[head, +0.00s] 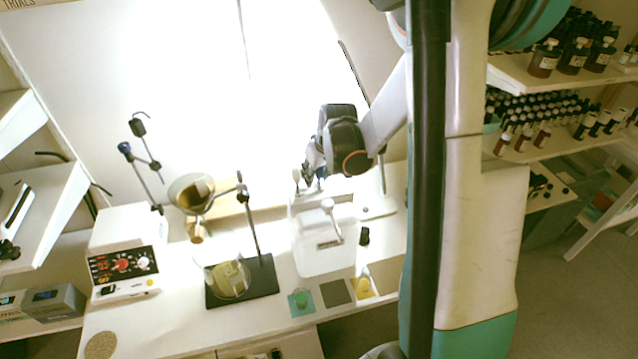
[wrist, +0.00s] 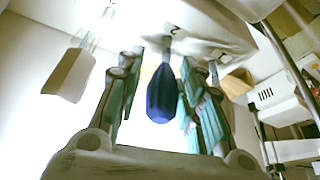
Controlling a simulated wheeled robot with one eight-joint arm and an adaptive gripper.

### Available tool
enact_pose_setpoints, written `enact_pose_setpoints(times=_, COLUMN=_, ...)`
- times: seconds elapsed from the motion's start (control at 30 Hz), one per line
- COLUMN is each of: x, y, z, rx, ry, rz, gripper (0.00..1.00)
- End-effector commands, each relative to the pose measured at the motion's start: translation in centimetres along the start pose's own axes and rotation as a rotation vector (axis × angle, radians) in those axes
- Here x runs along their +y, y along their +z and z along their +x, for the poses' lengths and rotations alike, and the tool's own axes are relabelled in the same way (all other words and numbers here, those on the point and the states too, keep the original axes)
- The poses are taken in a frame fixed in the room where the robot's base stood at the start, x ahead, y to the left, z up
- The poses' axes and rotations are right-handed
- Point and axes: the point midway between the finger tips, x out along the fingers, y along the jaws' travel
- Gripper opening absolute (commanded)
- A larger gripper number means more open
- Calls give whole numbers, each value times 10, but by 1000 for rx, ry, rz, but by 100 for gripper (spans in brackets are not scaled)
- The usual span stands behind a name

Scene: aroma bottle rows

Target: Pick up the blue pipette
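The blue pipette (wrist: 162,95) shows its dark blue bulb in the wrist view, with its thin neck running up towards a white holder (wrist: 215,40). My gripper (wrist: 165,60) is around it, with teal-padded fingers on both sides. The fingers look spread, with a narrow gap beside the bulb, closer on the right. In the head view my gripper (head: 313,178) is low over the back of the white holder (head: 325,240) on the bench. The pipette is mostly hidden there by the gripper.
A white-capped pipette or stopper (head: 327,206) stands at the holder's front. A stand with a funnel (head: 192,190) and a beaker (head: 228,278) is to the left, beside a hotplate box (head: 125,265). Bottle shelves (head: 560,85) are at right.

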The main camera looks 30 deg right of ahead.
Motion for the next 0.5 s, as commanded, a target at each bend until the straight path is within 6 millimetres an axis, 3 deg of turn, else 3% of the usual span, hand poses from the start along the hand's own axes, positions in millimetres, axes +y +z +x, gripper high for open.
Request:
enact_pose_setpoints(times=0.13, x=0, y=0, z=0, rx=0, ry=0, rz=0, gripper=34)
enact_pose_setpoints(times=0.37, x=0, y=0, z=0, rx=0, ry=0, rz=0, gripper=12)
enact_pose_setpoints(times=0.5, x=0, y=0, z=-1, rx=0, ry=0, rz=0, gripper=11)
